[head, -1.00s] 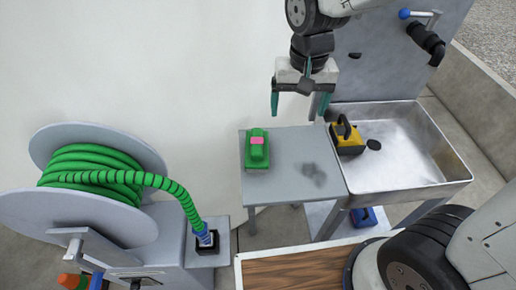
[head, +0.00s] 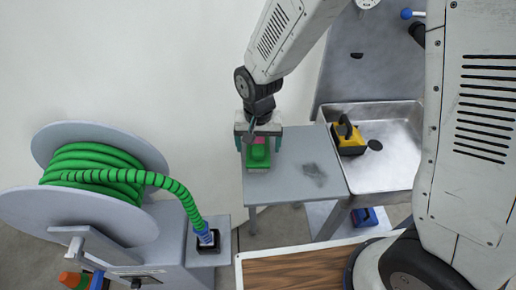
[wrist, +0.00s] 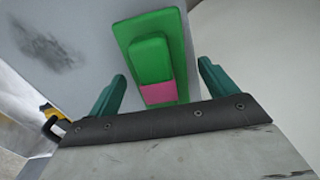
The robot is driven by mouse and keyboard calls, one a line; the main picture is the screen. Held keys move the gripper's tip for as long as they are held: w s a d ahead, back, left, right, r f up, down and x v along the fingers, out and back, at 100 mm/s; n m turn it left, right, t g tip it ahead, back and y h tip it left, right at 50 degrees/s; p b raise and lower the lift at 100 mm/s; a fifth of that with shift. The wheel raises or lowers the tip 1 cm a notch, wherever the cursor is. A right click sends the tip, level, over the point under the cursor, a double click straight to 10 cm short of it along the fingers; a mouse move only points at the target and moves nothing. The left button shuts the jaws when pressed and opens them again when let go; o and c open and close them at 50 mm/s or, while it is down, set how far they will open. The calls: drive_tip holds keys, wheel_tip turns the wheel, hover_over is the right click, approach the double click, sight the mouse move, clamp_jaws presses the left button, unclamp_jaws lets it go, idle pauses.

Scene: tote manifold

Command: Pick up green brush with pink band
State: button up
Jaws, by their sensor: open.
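The green brush with a pink band (head: 257,158) lies on the grey side table (head: 295,186), near its left edge. In the wrist view the green brush (wrist: 152,52) shows its raised green handle and the pink band across the end nearer my gripper. My gripper (head: 258,142) is open and empty, over the band end of the brush, with one finger out to each side of it. In the wrist view the teal fingers of my gripper (wrist: 160,84) flank the handle with gaps. I cannot tell the exact height between fingertips and brush.
A hose reel with green hose (head: 92,165) stands at the left. A blue object (head: 364,217) sits on a lower shelf. A dark smudge marks the table's right part.

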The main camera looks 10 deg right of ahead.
drive_tip(key=shift+f, duration=0.4)
drive_tip(key=c, duration=1.1)
drive_tip(key=shift+c, duration=0.2)
drive_tip(key=shift+r, duration=0.2)
